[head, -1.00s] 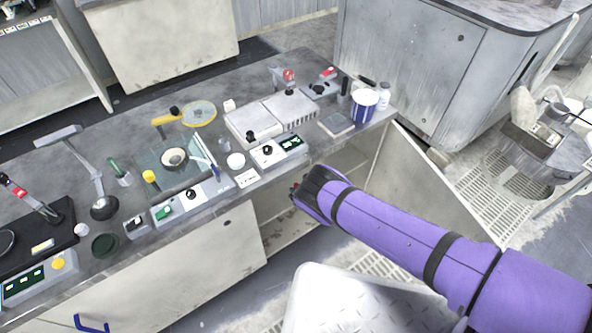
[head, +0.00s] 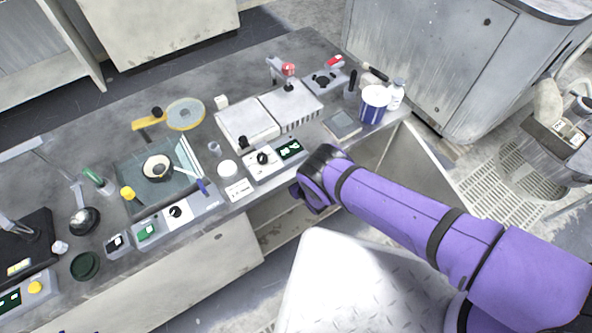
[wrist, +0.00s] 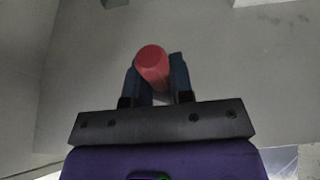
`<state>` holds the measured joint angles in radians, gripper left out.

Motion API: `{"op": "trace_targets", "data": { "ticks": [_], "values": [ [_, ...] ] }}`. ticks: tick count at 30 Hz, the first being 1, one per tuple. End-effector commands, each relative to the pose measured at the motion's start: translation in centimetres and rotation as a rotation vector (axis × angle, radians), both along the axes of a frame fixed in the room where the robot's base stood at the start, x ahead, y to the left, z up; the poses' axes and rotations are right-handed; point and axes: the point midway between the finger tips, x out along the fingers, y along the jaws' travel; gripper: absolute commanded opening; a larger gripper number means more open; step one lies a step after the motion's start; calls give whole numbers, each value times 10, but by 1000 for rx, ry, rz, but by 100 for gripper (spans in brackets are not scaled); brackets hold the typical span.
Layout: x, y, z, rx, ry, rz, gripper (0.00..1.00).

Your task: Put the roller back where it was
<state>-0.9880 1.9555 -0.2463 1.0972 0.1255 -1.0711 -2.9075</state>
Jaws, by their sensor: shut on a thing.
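My gripper (wrist: 156,82) shows in the wrist view with its two dark fingers on either side of a red cylinder, the roller (wrist: 152,62). The fingers are shut on it. Its round end faces the camera, and the rest of it is hidden. In the head view my gripper (head: 308,192) is at the end of the purple arm, low in front of the bench's front edge by the open cabinet. The fingers and the roller are hidden there.
The bench (head: 75,140) holds a glass plate with a round platen (head: 158,168), control boxes (head: 270,160) and a blue-and-white tub (head: 374,104). Plain grey panels fill the wrist view's background.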

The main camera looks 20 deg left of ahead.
Motion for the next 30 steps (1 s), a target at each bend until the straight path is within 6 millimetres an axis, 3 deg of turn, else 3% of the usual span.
{"op": "trace_targets", "data": {
  "ticks": [14, 15, 18, 30],
  "values": [
    [-7, 0, -8, 1, -1, 0, 0],
    [-7, -1, -8, 0, 0, 0, 26],
    [-7, -1, -8, 0, 0, 0, 47],
    [-9, -2, -4, -1, 1, 1, 47]
  ]
}}
